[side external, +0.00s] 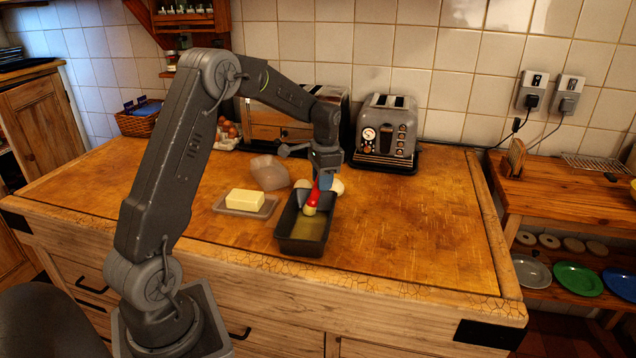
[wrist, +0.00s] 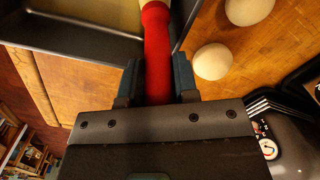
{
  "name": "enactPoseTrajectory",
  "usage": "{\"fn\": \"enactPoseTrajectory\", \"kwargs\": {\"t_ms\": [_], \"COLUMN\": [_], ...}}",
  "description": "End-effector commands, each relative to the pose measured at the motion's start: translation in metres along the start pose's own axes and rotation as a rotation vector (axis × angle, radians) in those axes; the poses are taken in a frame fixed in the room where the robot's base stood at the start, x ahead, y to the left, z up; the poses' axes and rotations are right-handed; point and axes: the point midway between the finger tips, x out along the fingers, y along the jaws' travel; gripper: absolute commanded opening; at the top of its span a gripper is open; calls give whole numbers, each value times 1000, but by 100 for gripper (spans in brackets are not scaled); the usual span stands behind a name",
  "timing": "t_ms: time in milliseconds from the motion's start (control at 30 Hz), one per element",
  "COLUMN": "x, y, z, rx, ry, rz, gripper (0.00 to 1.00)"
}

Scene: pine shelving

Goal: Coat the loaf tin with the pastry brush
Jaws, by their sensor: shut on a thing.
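The dark grey loaf tin (side external: 303,247) sits on the wooden worktop, with a yellowish layer visible on its floor. My gripper (side external: 325,182) is above the far end of the tin and shut on the red handle of the pastry brush (side external: 312,198). The brush points down into the tin, its pale head low inside; exact contact with the floor is hard to tell. In the wrist view, the red brush handle (wrist: 157,55) lies between my gripper's fingers (wrist: 157,82), and part of the loaf tin (wrist: 75,38) shows at upper left.
A toaster (side external: 386,132) stands behind. The worktop's right side is clear.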

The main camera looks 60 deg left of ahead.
Motion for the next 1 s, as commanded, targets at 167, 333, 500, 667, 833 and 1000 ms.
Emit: {"fn": "enactPoseTrajectory", "kwargs": {"t_ms": [167, 333, 500, 667, 833, 1000], "x": [-1, -2, -2, -2, -2, -2], "y": [9, 16, 30, 43, 56, 70], "z": [-15, -28, -20, -12, -5, 3], "rx": [2, 2, 0, 1, 0, 1], "ry": [0, 0, 0, 0, 0, -1], "rz": [0, 0, 0, 0, 0, 0], "gripper": [4, 4, 4, 4, 4, 4]}}
